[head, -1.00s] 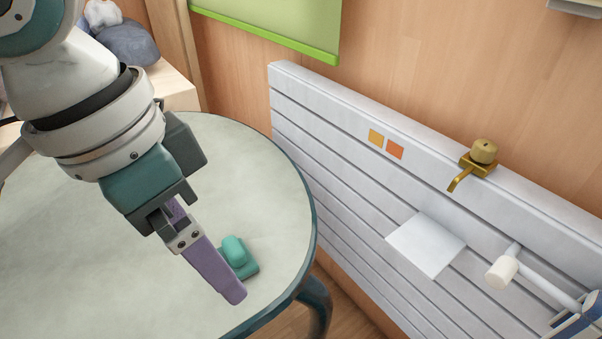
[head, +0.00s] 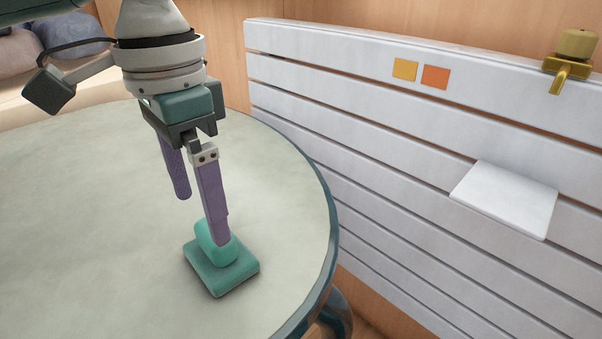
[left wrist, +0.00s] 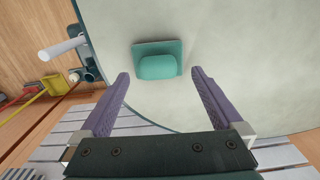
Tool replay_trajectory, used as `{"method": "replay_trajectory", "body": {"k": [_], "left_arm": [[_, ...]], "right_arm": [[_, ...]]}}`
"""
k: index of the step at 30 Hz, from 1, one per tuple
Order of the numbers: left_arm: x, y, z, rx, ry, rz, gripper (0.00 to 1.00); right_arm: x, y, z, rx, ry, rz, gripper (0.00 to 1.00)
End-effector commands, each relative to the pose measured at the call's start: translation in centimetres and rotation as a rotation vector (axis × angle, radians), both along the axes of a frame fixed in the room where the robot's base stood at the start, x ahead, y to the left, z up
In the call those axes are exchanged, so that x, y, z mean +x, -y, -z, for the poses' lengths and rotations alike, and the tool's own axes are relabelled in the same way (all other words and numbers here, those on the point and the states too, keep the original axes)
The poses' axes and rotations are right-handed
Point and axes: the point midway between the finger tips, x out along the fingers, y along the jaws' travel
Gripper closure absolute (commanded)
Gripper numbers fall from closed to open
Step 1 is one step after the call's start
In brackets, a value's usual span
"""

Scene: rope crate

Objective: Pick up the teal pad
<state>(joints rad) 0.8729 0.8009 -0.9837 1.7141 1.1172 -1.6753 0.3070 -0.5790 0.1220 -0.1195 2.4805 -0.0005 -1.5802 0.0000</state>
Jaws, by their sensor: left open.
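The teal pad (head: 222,274) lies on the round grey-green table (head: 90,210), near its right edge. It has a flat square base and a rounded lighter teal grip on top. My left gripper (head: 199,220) is open above the table, its purple fingers pointing down. In the head view one fingertip overlaps the pad's grip; whether it touches is unclear. In the left wrist view the pad (left wrist: 158,61) lies beyond the fingertips, roughly between their lines, with nothing between the fingers. My right gripper is out of view.
A white slatted panel (head: 350,110) stands right of the table, with a white square plate (head: 505,198), yellow and orange squares (head: 421,73) and a brass tap-like fitting (head: 571,62). The tabletop around the pad is clear.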

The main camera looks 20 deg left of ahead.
Motion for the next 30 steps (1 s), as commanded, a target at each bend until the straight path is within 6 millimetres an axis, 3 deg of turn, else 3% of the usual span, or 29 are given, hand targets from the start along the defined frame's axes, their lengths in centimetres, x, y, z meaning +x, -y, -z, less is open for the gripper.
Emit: {"method": "replay_trajectory", "body": {"k": [12,19,30], "left_arm": [[0.3,0.7,5.5,0.002,0.001,0.000,0.00],[0.4,0.7,5.5,0.002,0.002,0.001,0.00],[0.4,0.8,5.5,0.001,0.002,0.001,0.41]], "right_arm": [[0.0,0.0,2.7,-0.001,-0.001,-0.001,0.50],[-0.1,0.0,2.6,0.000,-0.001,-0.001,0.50],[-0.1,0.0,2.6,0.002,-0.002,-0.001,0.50]]}}
